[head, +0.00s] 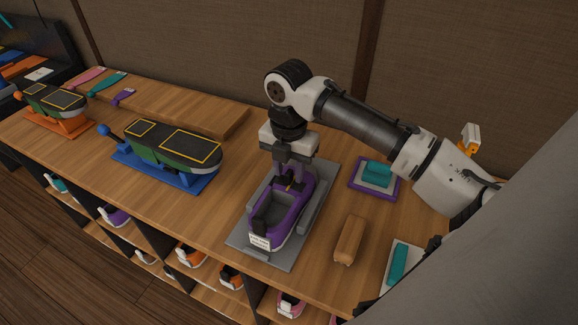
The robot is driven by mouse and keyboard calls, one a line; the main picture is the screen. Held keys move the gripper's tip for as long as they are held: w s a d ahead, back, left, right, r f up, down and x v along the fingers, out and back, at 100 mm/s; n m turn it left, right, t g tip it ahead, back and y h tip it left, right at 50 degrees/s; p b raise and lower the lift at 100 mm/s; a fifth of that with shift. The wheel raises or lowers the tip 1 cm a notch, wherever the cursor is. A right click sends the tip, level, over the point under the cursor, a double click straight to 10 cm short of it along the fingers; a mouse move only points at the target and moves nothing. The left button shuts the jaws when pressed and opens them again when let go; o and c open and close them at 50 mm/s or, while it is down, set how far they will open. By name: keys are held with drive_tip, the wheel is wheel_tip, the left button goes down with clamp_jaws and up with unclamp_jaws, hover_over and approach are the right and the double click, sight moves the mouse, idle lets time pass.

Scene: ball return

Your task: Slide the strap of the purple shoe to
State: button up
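The purple shoe (298,220) sits in a grey holder (270,258) on the table, in the middle of the head view. It has a dark upright piece at its near end and a white label (259,242) below that. My gripper (289,185) points down over the shoe's far end, with its fingertips at or inside the opening. A small yellow-orange bit shows by the fingertips. I cannot tell whether it is part of the strap. The strap is not clearly visible, and the fingers hide that part of the shoe. Whether the fingers are open or shut is unclear.
Right of the holder are a purple-edged tray (361,190) with a teal block, a brown block (349,240) and a white tray (412,256) with a teal piece. A blue-based stand (185,182) is on the left. Shoes fill cubbies below the table's front edge.

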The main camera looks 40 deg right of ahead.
sight(292, 173)
clamp_jaws()
drive_tip(key=shift+s+d+p, duration=0.15)
drive_tip(key=shift+s+p, duration=0.1)
drive_tip(key=shift+p, duration=0.1)
idle(0.3)
unclamp_jaws()
drive_tip(key=shift+r, duration=0.1)
wheel_tip(292, 173, up, 14)
drive_tip(key=b, duration=0.1)
idle(0.3)
drive_tip(key=shift+f, duration=0.2)
idle(0.3)
